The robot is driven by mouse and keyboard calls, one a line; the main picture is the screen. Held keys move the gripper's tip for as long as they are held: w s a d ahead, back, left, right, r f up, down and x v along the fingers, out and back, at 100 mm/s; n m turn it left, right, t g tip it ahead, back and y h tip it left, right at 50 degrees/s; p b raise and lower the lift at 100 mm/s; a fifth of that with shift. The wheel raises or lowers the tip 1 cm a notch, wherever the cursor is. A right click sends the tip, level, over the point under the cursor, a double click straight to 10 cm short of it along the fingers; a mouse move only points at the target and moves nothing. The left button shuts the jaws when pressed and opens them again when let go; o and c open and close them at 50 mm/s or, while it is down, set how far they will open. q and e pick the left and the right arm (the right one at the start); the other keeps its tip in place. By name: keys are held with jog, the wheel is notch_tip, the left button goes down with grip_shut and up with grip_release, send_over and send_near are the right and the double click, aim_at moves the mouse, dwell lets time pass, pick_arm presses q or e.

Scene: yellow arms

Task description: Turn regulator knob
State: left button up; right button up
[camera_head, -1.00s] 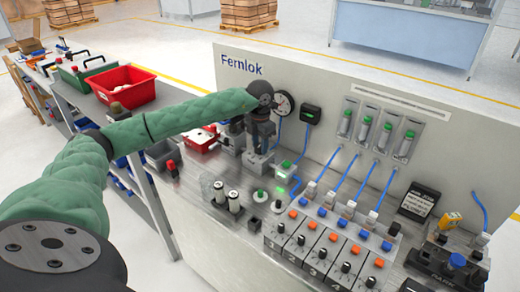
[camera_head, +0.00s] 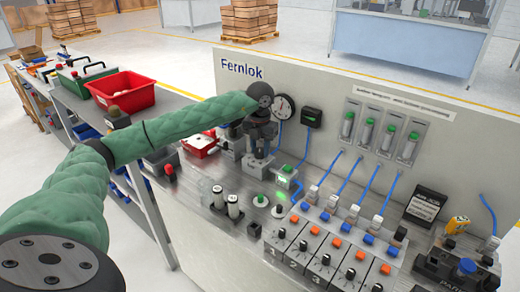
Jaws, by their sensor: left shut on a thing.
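My left gripper (camera_head: 260,140) reaches over the bench from the left, at the end of my green-sleeved arm. It points down at the regulator (camera_head: 256,165), a grey block near the panel's left part. Its fingers are shut on the regulator's dark knob, which they and the wrist mostly hide. I cannot read the knob's angle. A round white pressure gauge (camera_head: 284,107) sits on the panel just right of my wrist. Its needle is too small to read. My right gripper is not in view.
A row of grey valve modules (camera_head: 325,251) with orange buttons and black knobs fills the bench front. Two silver cylinders (camera_head: 225,199) stand left of them. Blue tubes rise to clear flow tubes (camera_head: 384,139) on the panel. A red bin (camera_head: 121,91) is on the left shelf.

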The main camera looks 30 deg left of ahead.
aim_at(260, 150)
pick_arm(q)
jog(key=shift+r, duration=0.15)
jog(key=o, duration=1)
notch_tip(260, 150, up, 7)
jog(key=shift+f+b, duration=0.1)
jog(key=shift+b, duration=0.75)
jog(key=shift+r, duration=0.4)
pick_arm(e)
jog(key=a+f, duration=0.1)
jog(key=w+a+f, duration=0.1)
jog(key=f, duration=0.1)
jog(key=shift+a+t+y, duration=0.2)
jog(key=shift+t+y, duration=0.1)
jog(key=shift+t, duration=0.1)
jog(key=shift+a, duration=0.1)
